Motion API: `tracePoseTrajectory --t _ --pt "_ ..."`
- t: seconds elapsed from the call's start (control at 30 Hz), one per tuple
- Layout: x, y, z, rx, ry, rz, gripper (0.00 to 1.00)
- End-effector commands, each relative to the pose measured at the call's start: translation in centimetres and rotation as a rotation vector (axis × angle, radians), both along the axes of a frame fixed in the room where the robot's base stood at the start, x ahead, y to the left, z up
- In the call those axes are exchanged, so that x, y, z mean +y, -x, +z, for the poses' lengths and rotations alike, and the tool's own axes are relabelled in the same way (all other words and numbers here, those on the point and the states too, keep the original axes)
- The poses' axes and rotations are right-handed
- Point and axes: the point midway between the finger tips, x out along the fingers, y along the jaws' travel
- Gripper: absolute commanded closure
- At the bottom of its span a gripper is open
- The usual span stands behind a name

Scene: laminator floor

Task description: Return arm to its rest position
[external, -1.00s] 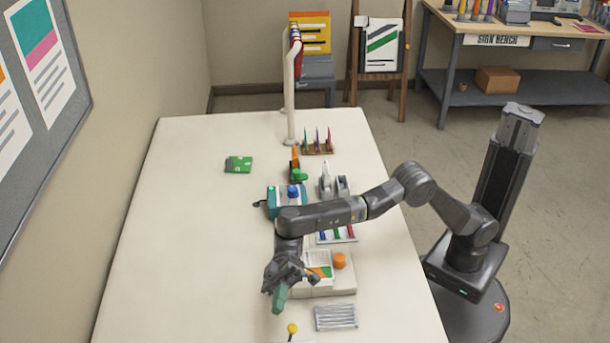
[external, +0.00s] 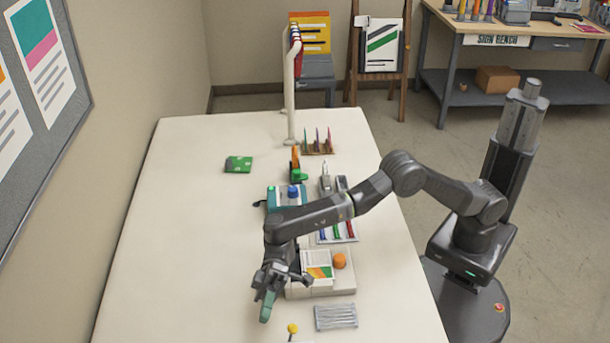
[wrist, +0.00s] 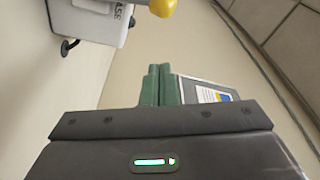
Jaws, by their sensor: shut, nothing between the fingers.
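My gripper (external: 266,306) is over the near part of the white table (external: 190,220), just left of the laminator-like white machine (external: 325,290). Its green fingers point down toward the table and are shut with nothing between them. In the wrist view the green fingers (wrist: 159,85) lie side by side above the dark gripper body. My arm reaches across the table from its base at the right. Whether the fingertips touch the tabletop cannot be told.
An orange knob (external: 340,261) and a printed sheet (external: 317,266) are on the white machine. A grey striped pad (external: 336,316) and a yellow knob (external: 292,328) are close to my gripper. Pens in a tray (external: 337,231) and a teal device (external: 287,197) lie beneath or beside the forearm.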

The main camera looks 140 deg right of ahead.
Motion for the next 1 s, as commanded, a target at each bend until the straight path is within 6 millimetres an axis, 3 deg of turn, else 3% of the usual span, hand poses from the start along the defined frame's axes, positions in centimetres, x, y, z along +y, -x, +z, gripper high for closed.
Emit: tracePoseTrajectory --t 0.53,0.77,1.0 --pt "-0.4 -0.7 -0.9 0.099 -0.100 -0.003 1.00" --pt "-3.0 -1.5 -0.9 0.095 -0.096 -0.003 1.00" --pt "-5.7 1.8 -0.9 0.098 -0.098 -0.006 1.00"
